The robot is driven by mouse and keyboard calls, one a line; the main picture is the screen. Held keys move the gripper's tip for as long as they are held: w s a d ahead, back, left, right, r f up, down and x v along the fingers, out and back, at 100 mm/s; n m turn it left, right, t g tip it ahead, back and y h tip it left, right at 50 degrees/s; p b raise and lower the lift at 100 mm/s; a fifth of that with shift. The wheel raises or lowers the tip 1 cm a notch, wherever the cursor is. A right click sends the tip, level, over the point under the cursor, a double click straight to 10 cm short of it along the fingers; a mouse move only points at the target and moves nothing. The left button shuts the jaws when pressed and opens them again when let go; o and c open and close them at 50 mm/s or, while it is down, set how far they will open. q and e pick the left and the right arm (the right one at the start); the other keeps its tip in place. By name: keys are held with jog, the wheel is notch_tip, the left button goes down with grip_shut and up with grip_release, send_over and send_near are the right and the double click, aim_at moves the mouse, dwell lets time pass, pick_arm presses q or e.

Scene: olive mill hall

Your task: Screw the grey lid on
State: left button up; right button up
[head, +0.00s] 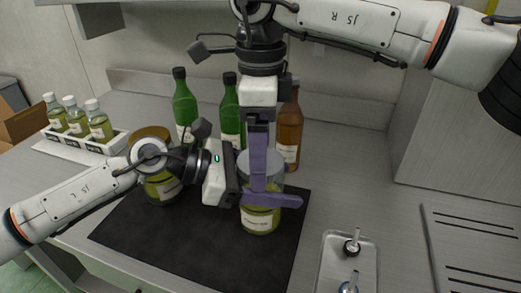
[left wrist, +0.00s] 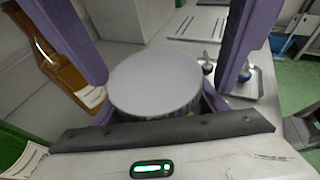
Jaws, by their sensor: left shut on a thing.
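The grey lid (head: 279,162) lies on top of a jar of yellow-green contents (head: 262,221) on a dark mat. In the left wrist view the round grey lid (left wrist: 155,80) looks level; its threads are hidden. My left gripper (head: 270,199) is shut around the jar below the lid, from the left. My right gripper (head: 257,165) points straight down from above. Its purple fingers stand on either side of the lid in the left wrist view, with a small gap at the right side. Whether the other finger touches the lid is unclear.
A second jar with a gold lid (head: 151,133) stands left, behind my left arm. Green bottles (head: 184,104) and an amber bottle (head: 289,130) stand behind. A white rack (head: 88,145) of small bottles is at the left, a metal tray (head: 328,262) at the front right. The dark mat (head: 150,235) is clear in front.

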notch_tip(320, 180, up, 4)
jog(key=shift+r, duration=0.15)
jog(key=o, duration=0.4)
jog(key=shift+o, duration=0.2)
notch_tip(320, 180, up, 12)
dwell(0.4)
pick_arm(q)
jog(key=o, duration=2.2)
jog(key=shift+c, duration=0.2)
jog(key=shift+a, duration=0.1)
jog(key=shift+a+r, duration=0.1)
jog(key=shift+a, duration=0.3)
jog(key=b+v, duration=0.2)
jog(key=v, duration=0.7)
pick_arm(e)
notch_tip(320, 180, down, 2)
